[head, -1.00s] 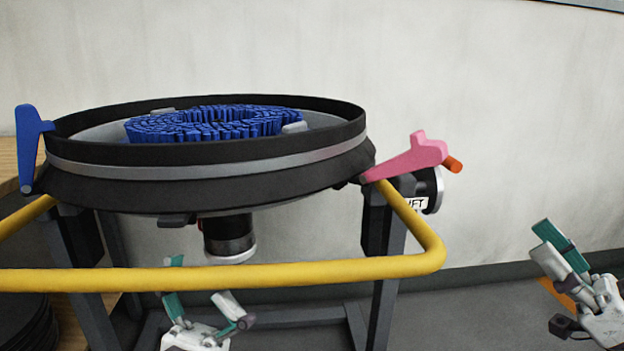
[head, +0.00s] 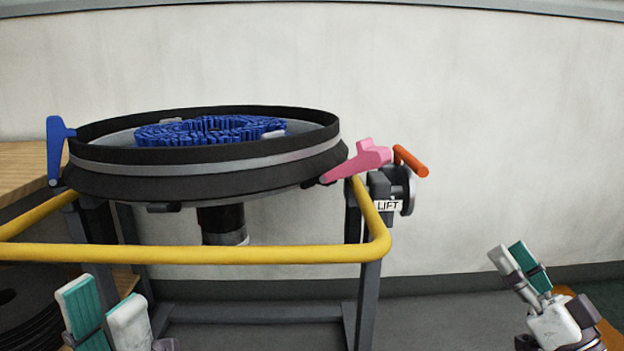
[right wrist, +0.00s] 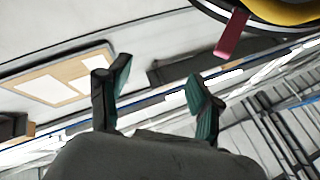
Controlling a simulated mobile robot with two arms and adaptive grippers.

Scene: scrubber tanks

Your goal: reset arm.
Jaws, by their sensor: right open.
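My left gripper (head: 103,298) is at the lower left of the head view, in front of the stand and below the yellow rail. Its fingers stand apart with nothing between them, and its base is cut off by the picture edge. My right gripper (head: 508,250) is at the lower right, over the floor and clear of the stand. In the right wrist view its two teal-padded fingers (right wrist: 158,80) are spread and empty.
A round black tank (head: 200,170) with a blue brush (head: 210,130) sits on a stand. It carries a blue lever (head: 57,150), a pink lever (head: 356,160) and an orange-handled crank (head: 410,161) by a LIFT label. A yellow rail (head: 200,254) runs in front.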

